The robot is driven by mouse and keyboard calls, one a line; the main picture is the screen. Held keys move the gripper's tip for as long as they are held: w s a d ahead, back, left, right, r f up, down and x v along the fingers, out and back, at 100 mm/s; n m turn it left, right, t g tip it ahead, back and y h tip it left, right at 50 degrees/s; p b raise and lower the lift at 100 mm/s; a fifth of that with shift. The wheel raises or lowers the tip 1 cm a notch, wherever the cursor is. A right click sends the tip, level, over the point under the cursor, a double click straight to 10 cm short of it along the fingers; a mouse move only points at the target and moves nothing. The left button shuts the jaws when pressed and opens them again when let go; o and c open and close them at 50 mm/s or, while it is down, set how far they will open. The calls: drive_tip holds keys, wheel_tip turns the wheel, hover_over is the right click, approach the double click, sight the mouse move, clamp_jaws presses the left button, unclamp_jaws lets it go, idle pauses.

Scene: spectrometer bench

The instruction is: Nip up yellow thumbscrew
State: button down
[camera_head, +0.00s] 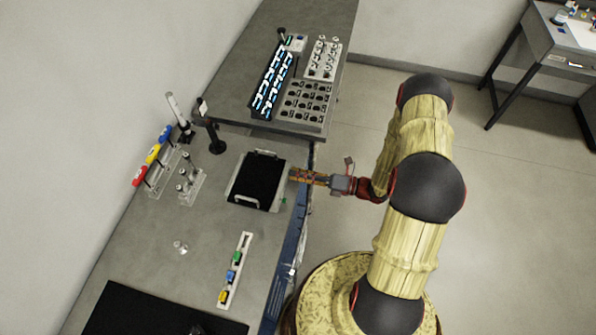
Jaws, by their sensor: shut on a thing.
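My gripper (293,174) reaches in from the right, level with the right side of a black-topped unit (262,180) with pale handles on the bench. Its fingers are shut, with their tips at the unit's right edge. What lies between the tips is too small and covered to make out; the yellow thumbscrew is not clearly visible, and its place there fits the hold. A small green piece (284,200) shows at the same edge, just below the gripper in the picture.
A white strip (239,262) holds green, blue and yellow pieces. Red, yellow and blue items (152,154) stand in a rack at left. A dark post (213,135) stands behind the unit. Trays of parts (306,100) lie farther back. Bare bench surrounds the small clear item (180,247).

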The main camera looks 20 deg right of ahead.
drive_tip(key=m+p, duration=0.1)
drive_tip(key=m, duration=0.3)
drive_tip(key=shift+m+p, duration=0.3)
drive_tip(key=shift+p, duration=0.05)
drive_tip(key=shift+f+m+p, duration=0.1)
drive_tip(key=shift+m+p, duration=0.45)
drive_tip(key=shift+m, duration=1.25)
drive_tip(key=c, duration=1.8)
unclamp_jaws()
drive_tip(key=shift+v, duration=4.05)
drive_tip(key=shift+w, duration=0.1)
